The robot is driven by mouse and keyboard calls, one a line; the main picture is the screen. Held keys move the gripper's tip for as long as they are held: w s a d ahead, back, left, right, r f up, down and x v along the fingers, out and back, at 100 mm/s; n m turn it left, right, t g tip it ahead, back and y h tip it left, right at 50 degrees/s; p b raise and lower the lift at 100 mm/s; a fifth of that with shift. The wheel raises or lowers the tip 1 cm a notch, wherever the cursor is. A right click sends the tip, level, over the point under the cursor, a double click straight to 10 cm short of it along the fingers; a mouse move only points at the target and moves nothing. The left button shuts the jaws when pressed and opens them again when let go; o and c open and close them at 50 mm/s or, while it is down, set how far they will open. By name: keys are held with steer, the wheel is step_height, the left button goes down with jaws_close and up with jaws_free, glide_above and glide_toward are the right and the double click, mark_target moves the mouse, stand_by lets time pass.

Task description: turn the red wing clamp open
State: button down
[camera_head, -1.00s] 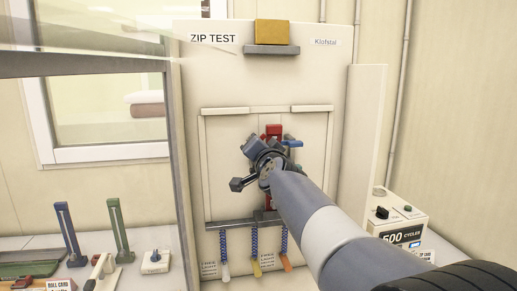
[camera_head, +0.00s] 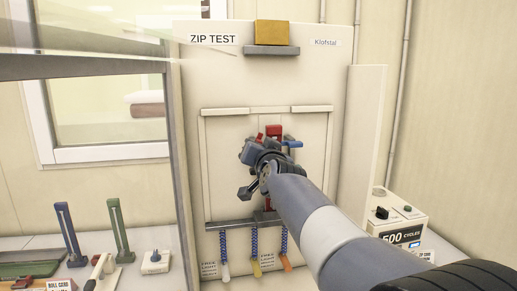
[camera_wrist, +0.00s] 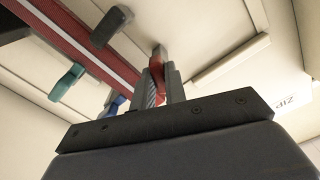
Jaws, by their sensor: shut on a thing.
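My gripper (camera_head: 260,142) is at the front panel of the zip test stand, tilted. In the wrist view its two grey fingers (camera_wrist: 161,84) are shut on a narrow red piece, which looks like the wing of the red wing clamp (camera_wrist: 157,67). In the head view a small red tip of it (camera_head: 260,136) shows just above the fingers. My gripper and arm hide the rest of the clamp. A red block (camera_head: 273,131) is right behind it. A blue lever (camera_head: 291,144) is to the right of my gripper.
A red strip with a white line (camera_wrist: 85,42) runs close to my gripper in the wrist view, with a dark knob (camera_wrist: 110,27) and a teal lever (camera_wrist: 67,82). Coiled blue cords (camera_head: 254,241) hang below. A cycle counter box (camera_head: 399,222) stands at the right.

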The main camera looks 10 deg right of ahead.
steer(key=n+p, duration=0.1)
steer(key=n, duration=0.3)
steer(key=shift+n, duration=0.4)
stand_by(0.4)
steer(key=c, duration=1.4)
jaws_free()
steer(key=shift+c, duration=0.2)
steer(key=s, duration=1)
steer(key=shift+s, duration=0.4)
